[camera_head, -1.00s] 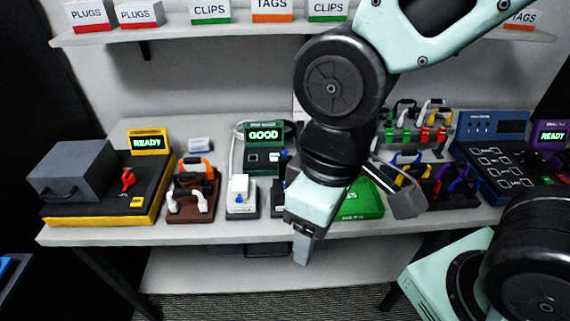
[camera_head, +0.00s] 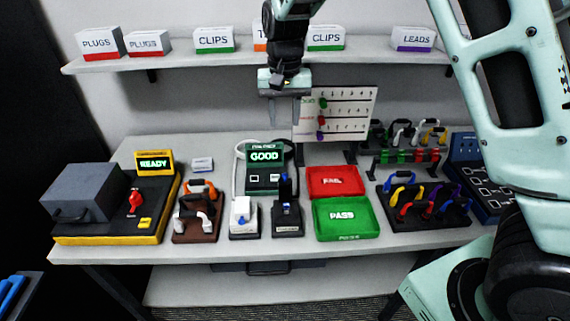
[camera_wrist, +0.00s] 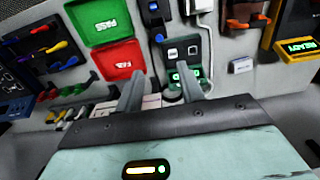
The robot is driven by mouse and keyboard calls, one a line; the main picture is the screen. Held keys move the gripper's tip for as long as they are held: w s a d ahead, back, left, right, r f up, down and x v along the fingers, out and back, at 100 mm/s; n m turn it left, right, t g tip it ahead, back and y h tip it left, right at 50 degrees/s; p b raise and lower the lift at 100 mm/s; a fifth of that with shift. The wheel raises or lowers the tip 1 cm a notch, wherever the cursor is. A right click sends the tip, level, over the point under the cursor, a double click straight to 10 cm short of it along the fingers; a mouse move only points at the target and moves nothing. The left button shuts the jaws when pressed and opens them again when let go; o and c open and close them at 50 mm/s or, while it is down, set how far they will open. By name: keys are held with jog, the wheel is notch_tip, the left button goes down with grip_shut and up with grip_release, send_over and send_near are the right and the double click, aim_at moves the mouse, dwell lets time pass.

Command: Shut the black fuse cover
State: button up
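A small black fixture (camera_head: 286,220) stands on the table, front centre, with an upright dark part (camera_head: 285,187) with blue on it. It looks like the fuse holder with its cover raised, but it is too small to be sure. It also shows in the wrist view (camera_wrist: 155,22), at the top. A similar white fixture (camera_head: 243,220) stands just left of it. My gripper (camera_head: 285,118) hangs high above the back of the table, in front of the shelf, well apart from both fixtures. Its two fingers are spread with nothing between them, also in the wrist view (camera_wrist: 160,92).
A tester (camera_head: 264,178) showing GOOD stands behind the fixtures. Red (camera_head: 335,194) and green (camera_head: 346,236) trays lie to the right. A peg board (camera_head: 360,115) stands behind them. A lead rack (camera_head: 455,222) and a yellow-black station (camera_head: 110,238) flank the table. The shelf (camera_head: 190,60) holds boxes.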

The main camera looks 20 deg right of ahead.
aim_at(285, 174)
notch_tip(285, 174, down, 17)
jog(key=p, duration=0.4)
jog(key=shift+w+d+f+p, duration=0.15)
jog(key=shift+f+p, duration=0.05)
jog(key=shift+p, duration=0.15)
grip_shut()
